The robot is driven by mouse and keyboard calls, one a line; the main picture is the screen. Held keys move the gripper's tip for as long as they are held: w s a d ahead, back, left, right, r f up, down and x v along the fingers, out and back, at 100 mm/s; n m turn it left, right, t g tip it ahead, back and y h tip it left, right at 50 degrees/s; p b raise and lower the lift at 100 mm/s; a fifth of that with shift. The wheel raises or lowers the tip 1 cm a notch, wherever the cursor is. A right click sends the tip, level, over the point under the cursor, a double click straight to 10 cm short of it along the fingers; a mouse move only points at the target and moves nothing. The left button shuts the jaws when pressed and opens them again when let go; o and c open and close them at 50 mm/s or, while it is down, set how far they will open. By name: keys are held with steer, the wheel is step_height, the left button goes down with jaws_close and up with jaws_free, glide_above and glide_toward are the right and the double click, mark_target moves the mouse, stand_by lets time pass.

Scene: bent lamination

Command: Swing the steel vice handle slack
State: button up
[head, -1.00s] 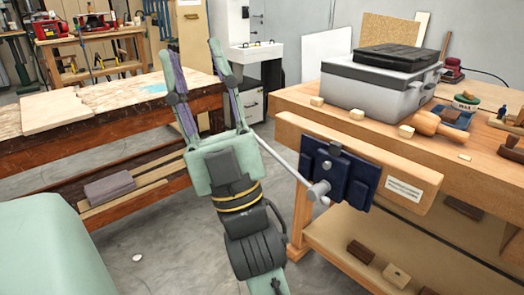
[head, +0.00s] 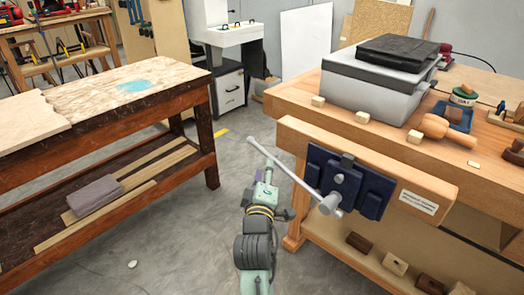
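The vice (head: 370,190) has a dark blue jaw plate on the front of the wooden bench at right. Its steel handle (head: 292,170) is a long grey bar through the round screw end (head: 329,204). The bar slants up and left, with most of its length left of the screw and a short end at lower right. My pale green gripper (head: 267,170) is below the bar's upper left part, pointing up and away. Its tip lies close to the bar in the picture; I cannot tell whether they touch. The fingers are seen edge-on, so their opening is hidden.
A grey case (head: 375,85) and a wooden mallet (head: 447,130) rest on the right bench (head: 300,95). Small wood blocks lie near its edge and on the lower shelf. Another bench (head: 150,75) stands at left. Open concrete floor lies between the benches.

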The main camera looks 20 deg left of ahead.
mark_target(268, 155)
steer(key=p+x, duration=0.1)
steer(key=x, duration=0.6)
steer(key=shift+w+a+p, duration=0.15)
steer(key=shift+w+p, duration=0.15)
steer(key=shift+p, duration=0.05)
steer(key=shift+c, duration=0.3)
jaws_close()
